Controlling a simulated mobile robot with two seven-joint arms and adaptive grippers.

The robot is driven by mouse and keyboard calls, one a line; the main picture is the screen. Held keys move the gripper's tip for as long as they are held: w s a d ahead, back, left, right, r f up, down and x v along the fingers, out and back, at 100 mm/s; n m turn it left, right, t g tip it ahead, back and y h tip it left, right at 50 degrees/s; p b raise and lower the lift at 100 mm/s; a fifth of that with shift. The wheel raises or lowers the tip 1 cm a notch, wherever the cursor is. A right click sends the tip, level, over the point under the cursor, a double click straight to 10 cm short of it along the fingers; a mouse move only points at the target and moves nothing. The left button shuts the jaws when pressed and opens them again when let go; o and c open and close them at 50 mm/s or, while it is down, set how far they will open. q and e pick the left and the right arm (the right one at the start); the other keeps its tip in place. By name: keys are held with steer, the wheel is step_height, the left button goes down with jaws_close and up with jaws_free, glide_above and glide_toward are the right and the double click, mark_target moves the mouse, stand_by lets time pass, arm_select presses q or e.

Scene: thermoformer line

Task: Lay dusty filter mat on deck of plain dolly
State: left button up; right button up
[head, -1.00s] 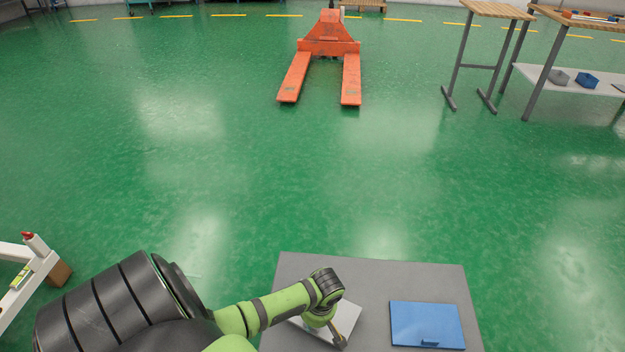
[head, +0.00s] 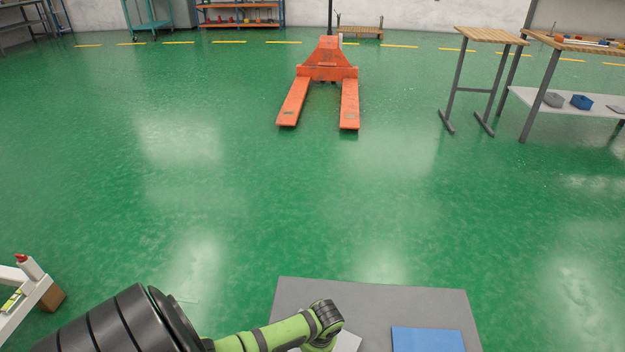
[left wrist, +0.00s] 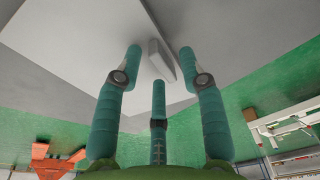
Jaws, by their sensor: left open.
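A pale grey-white flat panel (left wrist: 80,50), which looks like the dusty filter mat, lies on a grey flat surface (head: 300,295). Part of it shows at the bottom edge of the head view (head: 347,342), beside my left wrist. A raised pale grip block (left wrist: 160,62) stands on the panel. My left gripper (left wrist: 160,66) is open, its teal fingers spread around the grip block, with gaps visible on both sides. The fingertips are out of the head view. I cannot tell whether the grey surface is the dolly deck. My right gripper is not in view.
A blue panel (head: 428,340) lies on the grey surface to the right. A white frame (head: 30,295) stands at lower left. An orange pallet truck (head: 325,75) stands further off, with tables (head: 488,36) at right. Green floor between is clear.

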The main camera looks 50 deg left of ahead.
arm_select(q)
steer(key=shift+r, duration=0.35)
step_height(320, 180, up, 11)
steer(key=d+p, duration=0.1)
steer(key=p, duration=0.3)
steer(key=shift+w+d+r+p, duration=0.2)
steer(key=shift+w+d+p, duration=0.05)
steer(key=shift+d+p, duration=0.1)
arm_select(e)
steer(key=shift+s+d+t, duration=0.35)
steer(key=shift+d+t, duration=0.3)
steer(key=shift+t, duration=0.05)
